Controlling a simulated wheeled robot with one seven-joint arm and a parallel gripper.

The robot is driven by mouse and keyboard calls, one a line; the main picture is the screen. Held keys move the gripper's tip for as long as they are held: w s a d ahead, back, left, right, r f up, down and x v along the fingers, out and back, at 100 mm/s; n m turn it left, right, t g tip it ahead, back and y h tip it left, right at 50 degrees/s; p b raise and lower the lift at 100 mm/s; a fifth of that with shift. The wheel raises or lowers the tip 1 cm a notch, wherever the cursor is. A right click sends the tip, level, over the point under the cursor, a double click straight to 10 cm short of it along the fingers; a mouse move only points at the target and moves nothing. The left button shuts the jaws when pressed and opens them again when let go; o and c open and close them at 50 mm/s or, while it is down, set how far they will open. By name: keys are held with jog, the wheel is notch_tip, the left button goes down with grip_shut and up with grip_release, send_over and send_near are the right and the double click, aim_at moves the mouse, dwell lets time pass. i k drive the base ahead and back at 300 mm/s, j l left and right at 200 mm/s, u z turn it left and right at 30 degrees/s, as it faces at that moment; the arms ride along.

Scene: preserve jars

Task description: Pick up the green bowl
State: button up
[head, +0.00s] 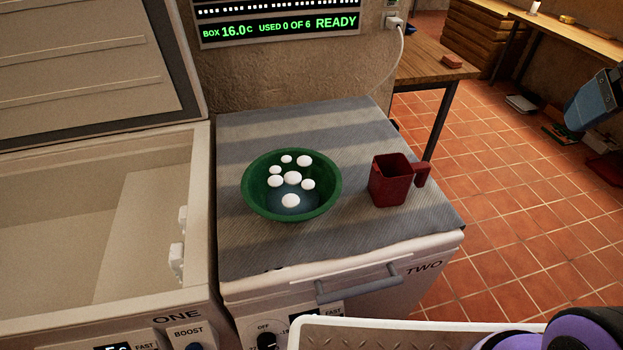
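The green bowl (253,197) stands upright on the grey striped cloth (240,245) over the lid of the chest marked TWO. Several white round pieces show inside it, above a bluish bottom. What looks like my gripper (571,117) is a blue-grey block with a dark end at the right edge, partly cut off. It is well away from the bowl, and I cannot make out its fingers. Nothing is touching the bowl.
A dark red square mug (389,182) stands right of the bowl, its handle to the right. The chest marked ONE (90,245) at left is open, its lid raised. A display panel (280,22) hangs behind. A wooden table (425,62) stands behind right.

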aim_at(263, 200)
jog(key=j, duration=0.45)
jog(key=k+j, duration=0.15)
jog(key=j, duration=0.75)
jog(key=k, duration=0.05)
